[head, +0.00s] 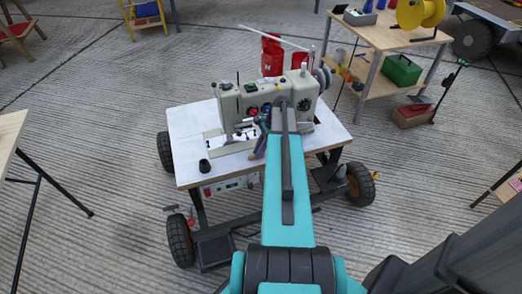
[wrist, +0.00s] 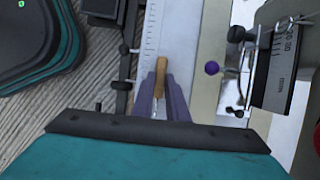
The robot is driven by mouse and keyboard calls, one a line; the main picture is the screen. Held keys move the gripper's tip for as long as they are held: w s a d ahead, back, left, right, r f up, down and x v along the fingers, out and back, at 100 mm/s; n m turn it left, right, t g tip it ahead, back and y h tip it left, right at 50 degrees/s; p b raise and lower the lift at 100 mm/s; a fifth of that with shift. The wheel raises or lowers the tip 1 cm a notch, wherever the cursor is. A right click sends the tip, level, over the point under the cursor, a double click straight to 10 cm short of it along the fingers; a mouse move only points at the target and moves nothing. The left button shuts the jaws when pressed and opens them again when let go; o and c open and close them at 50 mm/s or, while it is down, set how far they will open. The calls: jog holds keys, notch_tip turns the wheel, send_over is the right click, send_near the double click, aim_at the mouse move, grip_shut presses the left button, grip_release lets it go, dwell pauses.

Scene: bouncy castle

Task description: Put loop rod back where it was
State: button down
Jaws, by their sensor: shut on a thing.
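My gripper (wrist: 160,80) is shut on a slim piece with a tan wooden handle, which I take to be the loop rod (wrist: 161,68). In the head view my gripper (head: 258,152) is low over the white tabletop (head: 187,130), just in front of the sewing machine (head: 262,101); the rod cannot be made out there. Whether the rod touches the table is unclear.
In the wrist view the machine's metal head (wrist: 280,65) and a small purple knob (wrist: 211,68) are close at the right. A black cup (head: 204,165) stands at the table's front left. Red containers (head: 272,55) are behind the machine. The left tabletop is mostly clear.

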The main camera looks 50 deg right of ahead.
jog(key=shift+f, duration=0.2)
jog(key=c, duration=1.7)
grip_release()
jog(key=shift+c, duration=0.2)
jog(key=p+v, duration=0.1)
jog(key=v, duration=1.1)
jog(key=shift+r, duration=0.1)
jog(key=shift+a, duration=0.1)
